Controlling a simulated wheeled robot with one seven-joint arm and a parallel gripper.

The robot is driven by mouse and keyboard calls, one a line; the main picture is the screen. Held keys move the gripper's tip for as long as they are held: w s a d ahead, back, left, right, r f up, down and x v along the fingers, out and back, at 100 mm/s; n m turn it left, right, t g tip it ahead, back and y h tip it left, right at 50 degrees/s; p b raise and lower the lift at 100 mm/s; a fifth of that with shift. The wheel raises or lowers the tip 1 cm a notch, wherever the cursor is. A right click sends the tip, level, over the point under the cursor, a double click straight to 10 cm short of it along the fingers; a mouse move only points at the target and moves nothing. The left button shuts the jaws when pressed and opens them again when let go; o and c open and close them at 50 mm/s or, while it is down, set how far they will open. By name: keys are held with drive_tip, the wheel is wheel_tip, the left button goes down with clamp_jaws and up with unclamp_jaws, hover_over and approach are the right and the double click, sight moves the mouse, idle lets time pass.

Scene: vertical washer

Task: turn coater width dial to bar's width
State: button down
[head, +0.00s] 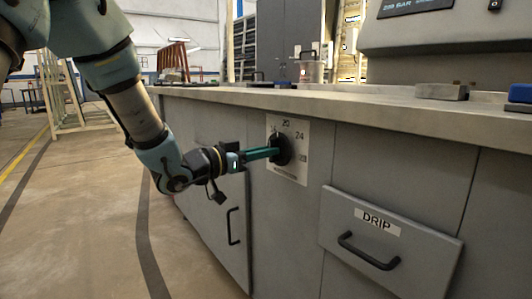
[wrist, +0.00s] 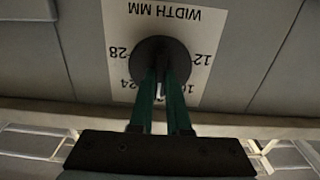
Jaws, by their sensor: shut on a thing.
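The width dial is a round black knob (head: 283,149) on a white plate (head: 302,168) on the grey cabinet front. The plate carries numbers including 20 at the top, with 24 and 28 to the right. My gripper (head: 273,153) is shut on the knob, its green fingers reaching in from the left. In the wrist view, upside down, the fingers (wrist: 161,78) straddle the knob (wrist: 160,54), and WIDTH MM, 28 and 12 are legible on the plate (wrist: 205,22). The fingers partly cover 24 and 16. I cannot read the dial's setting. I cannot identify the bar for certain.
A worktop (head: 340,104) overhangs the dial. A grey block (head: 442,91) and a blue object (head: 520,93) lie on it. Below right is a drawer labelled DRIP (head: 385,250), slightly proud. A door handle (head: 233,226) is below my gripper. The floor at left is open.

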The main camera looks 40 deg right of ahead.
drive_tip(key=c, duration=0.9)
unclamp_jaws()
drive_tip(key=a, duration=0.3)
drive_tip(key=a+p, duration=0.1)
drive_tip(key=a, duration=0.6)
drive_tip(key=shift+w+a+p, duration=0.3)
drive_tip(key=shift+a, duration=0.1)
